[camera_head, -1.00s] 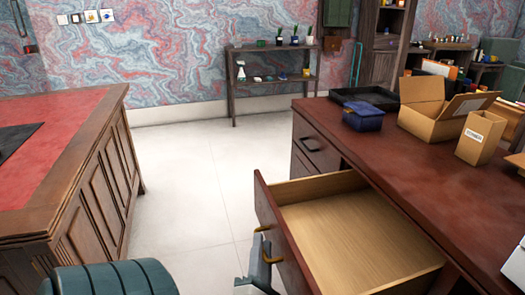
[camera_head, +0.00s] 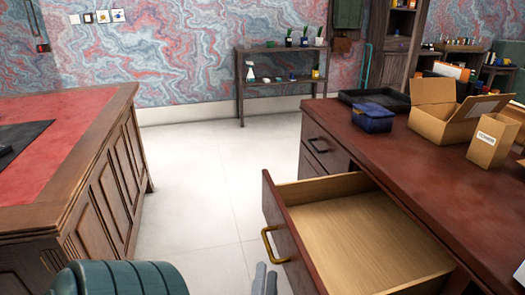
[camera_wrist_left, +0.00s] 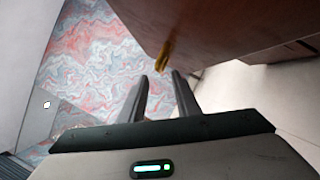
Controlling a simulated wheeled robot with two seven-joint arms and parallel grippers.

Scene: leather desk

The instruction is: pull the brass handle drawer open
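The drawer (camera_head: 350,225) with the brass handle stands pulled far out of the brown desk, its pale wooden inside bare. The brass handle (camera_head: 268,244) is on its front panel and shows in full in the head view. My left gripper (camera_head: 264,277) is just below the handle, apart from it, and only its fingertips show. In the left wrist view, the fingers (camera_wrist_left: 161,80) are open with a gap between them. The brass handle (camera_wrist_left: 165,54) lies just beyond the fingertips there. My right gripper is not in view.
A closed drawer with a dark handle (camera_head: 319,146) is beyond the open one. On the desk (camera_head: 400,155) are a blue box (camera_head: 373,119), a black tray (camera_head: 372,97) and cardboard boxes (camera_head: 452,113). A red-topped desk (camera_head: 75,140) is at left. Pale floor (camera_head: 200,190) between is clear.

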